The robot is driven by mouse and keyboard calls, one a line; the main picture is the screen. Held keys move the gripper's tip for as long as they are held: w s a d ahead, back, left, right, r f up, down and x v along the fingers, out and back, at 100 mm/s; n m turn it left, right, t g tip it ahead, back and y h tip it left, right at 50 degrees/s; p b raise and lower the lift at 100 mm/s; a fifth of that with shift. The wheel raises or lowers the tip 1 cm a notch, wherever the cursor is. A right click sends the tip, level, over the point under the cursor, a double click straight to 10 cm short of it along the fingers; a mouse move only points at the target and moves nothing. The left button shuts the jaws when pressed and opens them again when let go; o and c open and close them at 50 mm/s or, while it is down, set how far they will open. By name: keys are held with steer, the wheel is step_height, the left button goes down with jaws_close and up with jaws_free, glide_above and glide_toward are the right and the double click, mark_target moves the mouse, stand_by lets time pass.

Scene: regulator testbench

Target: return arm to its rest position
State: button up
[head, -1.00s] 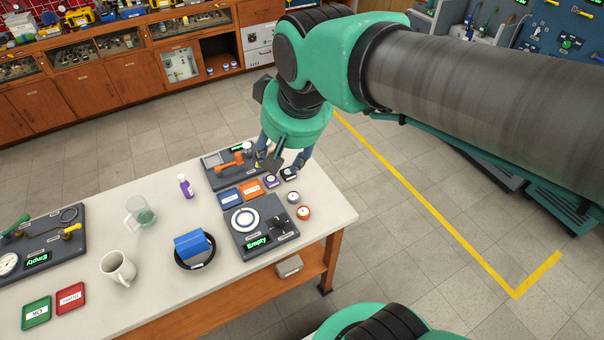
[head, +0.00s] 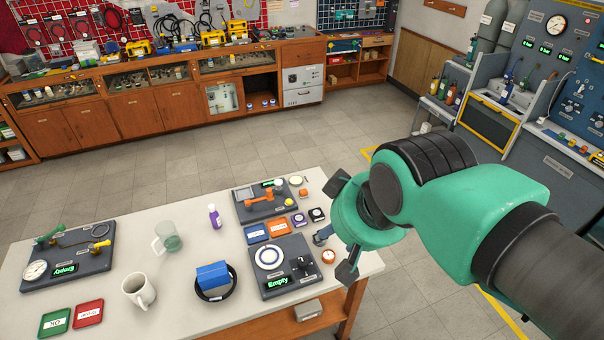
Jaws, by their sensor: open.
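My green arm (head: 480,205) reaches in from the right side of the head view, bent at the wrist. My gripper (head: 322,236) is at the right end of the table, beside the dark test boards. Its jaws are open, and one finger shows near the table edge. The green wrist housing hides part of the gripper, and I see nothing held in it. The white table (head: 200,318) stands below and to the left of the arm.
On the table are a board marked Empty (head: 290,285), a board with an orange-handled part (head: 244,206), a blue block in a black dish (head: 212,274), a mug (head: 138,290), a glass jug (head: 168,238) and a purple bottle (head: 214,216). Open floor (head: 350,135) lies behind.

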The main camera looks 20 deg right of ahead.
steer(key=shift+f+b, duration=2.05)
steer(key=shift+f, duration=0.15)
